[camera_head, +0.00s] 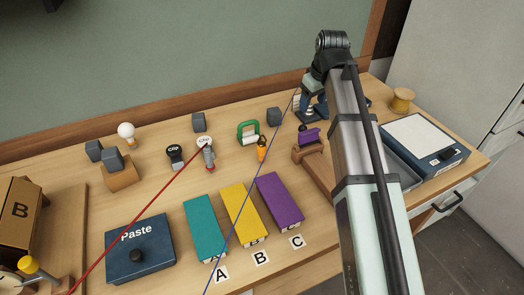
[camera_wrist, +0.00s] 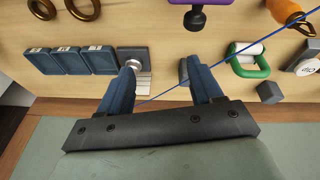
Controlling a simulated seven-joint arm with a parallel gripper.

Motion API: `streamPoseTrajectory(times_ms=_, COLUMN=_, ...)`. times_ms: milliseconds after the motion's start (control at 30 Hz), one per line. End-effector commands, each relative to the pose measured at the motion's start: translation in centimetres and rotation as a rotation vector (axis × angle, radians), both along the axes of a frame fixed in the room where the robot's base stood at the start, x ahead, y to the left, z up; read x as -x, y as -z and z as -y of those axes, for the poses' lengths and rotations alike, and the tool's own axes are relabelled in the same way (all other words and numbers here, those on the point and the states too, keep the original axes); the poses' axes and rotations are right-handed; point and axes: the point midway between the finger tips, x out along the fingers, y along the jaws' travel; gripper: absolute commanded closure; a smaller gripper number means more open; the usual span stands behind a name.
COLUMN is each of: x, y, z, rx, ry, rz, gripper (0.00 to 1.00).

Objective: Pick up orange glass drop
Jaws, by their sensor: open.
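In the wrist view the orange drop (camera_wrist: 287,12) shows at the upper right, partly cut off by the frame edge. My gripper (camera_wrist: 158,70) is open, with its two blue fingers apart and nothing held between them. In the head view my gripper (camera_head: 313,108) is over the back of the table, to the right of the drop and apart from it. My arm hides part of the table there.
The green-handled item (camera_head: 248,132) is close beside the drop. A purple piece on a wooden stand (camera_head: 308,143) is to its right. Teal (camera_head: 205,228), yellow (camera_head: 245,215) and purple boxes (camera_head: 280,199) lie in front. A blue wire and a red wire cross the head view.

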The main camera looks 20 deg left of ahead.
Motion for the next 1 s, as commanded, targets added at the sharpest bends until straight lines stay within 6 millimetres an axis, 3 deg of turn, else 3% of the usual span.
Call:
streamPoseTrajectory(times_ms=33, x=1.6, y=-0.3, z=-2.0, rx=0.017, ry=-0.035, rz=-0.024, gripper=0.35)
streamPoseTrajectory(times_ms=200, x=6.8, y=-1.2, z=-6.6, rx=0.082, ry=-0.128, rz=-0.106, gripper=0.35)
streamPoseTrajectory(times_ms=433, x=12.0, y=-2.2, z=-10.4, rx=0.153, ry=-0.215, rz=-0.182, gripper=0.35)
streamPoseTrajectory(times_ms=667, x=13.8, y=-2.1, z=-11.4, rx=0.178, ry=-0.241, rz=-0.206, gripper=0.35)
streamPoseTrajectory(times_ms=1000, x=13.9, y=3.0, z=-11.3, rx=0.178, ry=-0.241, rz=-0.208, gripper=0.35)
